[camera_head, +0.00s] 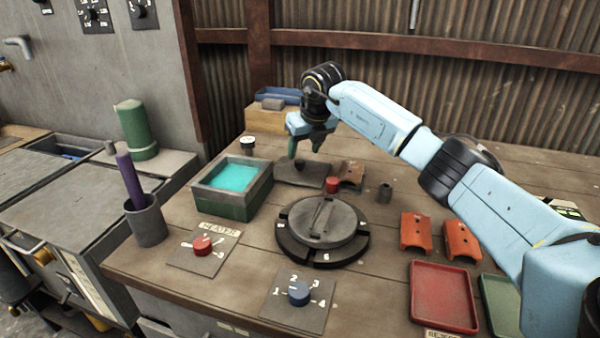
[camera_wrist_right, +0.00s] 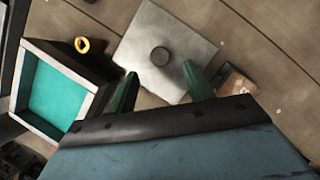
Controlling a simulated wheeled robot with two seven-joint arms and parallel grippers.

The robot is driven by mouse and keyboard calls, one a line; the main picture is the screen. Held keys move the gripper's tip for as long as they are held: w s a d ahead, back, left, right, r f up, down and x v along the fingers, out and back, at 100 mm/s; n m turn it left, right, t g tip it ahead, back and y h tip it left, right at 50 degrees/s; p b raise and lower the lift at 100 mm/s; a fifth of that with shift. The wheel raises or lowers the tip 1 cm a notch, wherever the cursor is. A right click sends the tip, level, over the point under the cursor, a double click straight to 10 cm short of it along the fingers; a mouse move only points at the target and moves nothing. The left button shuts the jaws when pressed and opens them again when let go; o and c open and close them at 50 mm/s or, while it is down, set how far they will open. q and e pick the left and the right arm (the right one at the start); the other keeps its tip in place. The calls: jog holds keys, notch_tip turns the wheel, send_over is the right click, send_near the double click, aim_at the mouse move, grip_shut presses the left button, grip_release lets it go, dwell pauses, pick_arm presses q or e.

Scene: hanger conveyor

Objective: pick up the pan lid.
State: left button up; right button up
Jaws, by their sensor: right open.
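The pan lid (camera_head: 312,180) is a flat grey metal square with a dark round knob in its middle. It lies on the wooden table behind the round dial. In the right wrist view the pan lid (camera_wrist_right: 182,38) and its knob (camera_wrist_right: 160,56) show clearly. My right gripper (camera_head: 306,153) points down over the lid, open and empty. In the right wrist view its green fingertips (camera_wrist_right: 160,71) are apart, one to each side of the knob. I cannot tell whether they are at the knob's height. My left gripper is not in view.
A green box with turquoise contents (camera_head: 253,199) stands left of the lid. The round dial (camera_head: 323,222), red tray (camera_head: 444,331) and orange pieces (camera_head: 416,235) are nearer.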

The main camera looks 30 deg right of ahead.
aim_at(300, 161)
jog(key=b+x, duration=0.1)
jog(key=x, duration=0.4)
jog(key=shift+w, duration=0.1)
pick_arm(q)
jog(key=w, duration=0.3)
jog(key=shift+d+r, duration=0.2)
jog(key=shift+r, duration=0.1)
pick_arm(e)
jog(key=shift+r, duration=0.1)
jog(key=c, duration=1)
